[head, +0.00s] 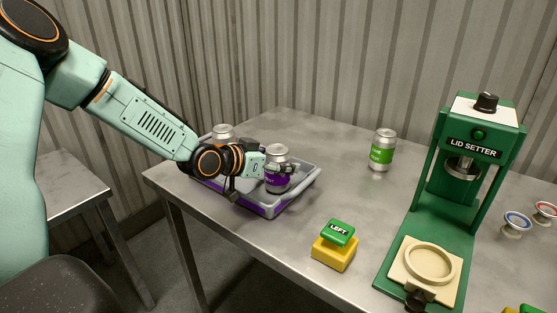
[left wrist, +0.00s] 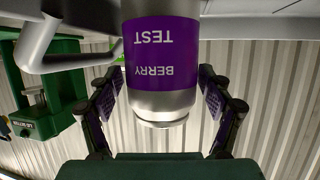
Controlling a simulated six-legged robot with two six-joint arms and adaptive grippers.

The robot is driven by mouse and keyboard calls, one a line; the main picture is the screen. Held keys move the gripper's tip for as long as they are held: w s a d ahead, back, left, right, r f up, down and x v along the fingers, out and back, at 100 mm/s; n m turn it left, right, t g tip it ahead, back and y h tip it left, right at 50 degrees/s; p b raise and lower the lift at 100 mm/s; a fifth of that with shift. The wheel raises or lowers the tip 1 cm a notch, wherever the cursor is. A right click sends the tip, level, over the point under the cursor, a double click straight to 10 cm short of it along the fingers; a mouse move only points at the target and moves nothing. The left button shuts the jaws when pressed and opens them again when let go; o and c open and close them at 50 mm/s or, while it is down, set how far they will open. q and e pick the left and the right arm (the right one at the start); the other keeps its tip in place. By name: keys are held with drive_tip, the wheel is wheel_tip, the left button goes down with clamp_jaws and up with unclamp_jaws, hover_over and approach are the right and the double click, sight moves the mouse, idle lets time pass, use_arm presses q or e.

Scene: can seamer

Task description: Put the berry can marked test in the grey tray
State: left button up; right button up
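The berry can marked test (head: 277,172) is upright, purple with bare metal ends, inside the outline of the grey tray (head: 312,181). In the left wrist view the can (left wrist: 161,60) fills the middle, its label reading BERRY TEST upside down. My right gripper is not in view.
Another can (head: 222,133) stands at the tray's back left, partly hidden by my arm. A green-labelled can (head: 382,150) stands behind on the table. A yellow block with a green LEFT top (head: 336,246) and the green lid setter (head: 425,220) are to the right.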

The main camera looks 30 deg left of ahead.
use_arm(q)
drive_tip(key=shift+s+a, duration=0.1)
drive_tip(key=shift+r, duration=0.1)
drive_tip(key=shift+r, duration=0.2)
drive_tip(key=p+v, duration=0.9)
drive_tip(key=p, duration=0.3)
drive_tip(key=shift+p+v, duration=1.4)
drive_tip(key=shift+p, duration=1)
